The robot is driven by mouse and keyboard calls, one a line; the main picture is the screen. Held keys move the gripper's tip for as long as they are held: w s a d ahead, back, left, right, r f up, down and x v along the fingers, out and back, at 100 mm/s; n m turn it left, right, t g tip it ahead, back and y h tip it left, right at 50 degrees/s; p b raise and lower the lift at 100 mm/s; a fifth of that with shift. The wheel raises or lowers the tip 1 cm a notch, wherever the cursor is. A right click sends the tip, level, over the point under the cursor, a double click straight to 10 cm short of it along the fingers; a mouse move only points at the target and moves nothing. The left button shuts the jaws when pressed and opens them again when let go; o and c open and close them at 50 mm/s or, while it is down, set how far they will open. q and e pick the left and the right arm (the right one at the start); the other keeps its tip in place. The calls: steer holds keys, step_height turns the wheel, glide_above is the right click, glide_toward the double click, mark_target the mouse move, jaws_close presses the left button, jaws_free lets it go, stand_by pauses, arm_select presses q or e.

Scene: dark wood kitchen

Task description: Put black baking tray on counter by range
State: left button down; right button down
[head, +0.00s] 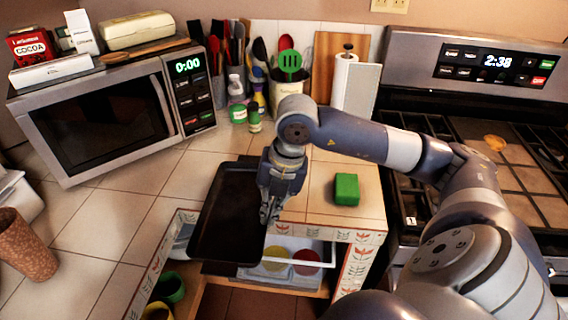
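The black baking tray (228,215) is left of centre in the head view, over the inner corner of the tiled counter, with its near end out past the counter edge. Whether it rests on the counter or is held just above it cannot be told. My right gripper (268,214) points down at the tray's right rim, and its fingers look closed on that rim. The range (480,150) stands at the right, partly hidden by my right arm. The counter by the range (312,185) lies between the tray and the range. My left gripper is not in view.
A green block (346,189) lies on the counter by the range. A microwave (100,120) stands at the back left. Small bottles (254,117), utensil holders and a paper towel roll (345,80) line the back. Below is an open drawer with bowls (306,262). A brown cup (25,245) is at far left.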

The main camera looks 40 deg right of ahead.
steer(key=w+d+m+p, duration=0.1)
steer(key=w+d, duration=0.2)
steer(key=w, duration=0.1)
steer(key=w+d+m+p, duration=0.2)
steer(key=w+d, duration=0.2)
steer(key=w, duration=0.1)
steer(key=w+d+f+m+h+p, duration=0.1)
steer(key=w+d, duration=0.2)
steer(key=w, duration=0.1)
steer(key=shift+w+d+f+m, duration=0.1)
steer(key=shift+w+d+m, duration=0.2)
steer(key=shift+m, duration=0.1)
steer(key=shift+d, duration=0.1)
step_height(320, 180, down, 3)
steer(key=shift+f+p, duration=0.2)
steer(key=shift+p, duration=0.7)
steer(key=shift+f, duration=0.15)
steer(key=c, duration=2.2)
jaws_free()
steer(key=shift+f, duration=0.1)
steer(key=shift+c, duration=0.2)
steer(key=o, duration=0.4)
steer(key=shift+o, duration=0.2)
